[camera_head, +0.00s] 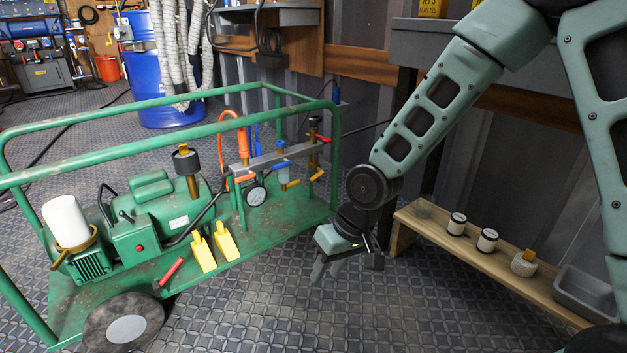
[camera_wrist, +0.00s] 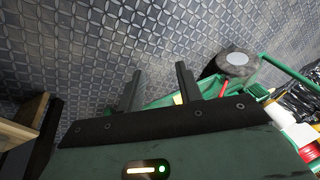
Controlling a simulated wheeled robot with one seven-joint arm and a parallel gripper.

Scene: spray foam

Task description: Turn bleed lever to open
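The green cart (camera_head: 205,262) stands left of my gripper. On it a grey manifold bar (camera_head: 262,160) carries a round gauge (camera_head: 256,195) and several small levers. An orange lever (camera_head: 245,178) and a yellow-orange lever (camera_head: 291,185) sit below the bar; a red lever (camera_head: 322,138) is at its right end. A separate red handle (camera_head: 171,272) is low at the cart's front edge. I cannot tell which one is the bleed lever. My gripper (camera_head: 318,270) hangs to the right of the cart, apart from the levers. In the wrist view its fingers (camera_wrist: 158,88) are spread and empty.
A wooden bench (camera_head: 480,258) with jars (camera_head: 487,240) and a grey tray (camera_head: 585,292) stands to the right. The cart's green rails (camera_head: 170,132) surround the manifold. Two yellow wedges (camera_head: 214,248) sit on its deck. The patterned floor (camera_head: 290,315) in front is clear.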

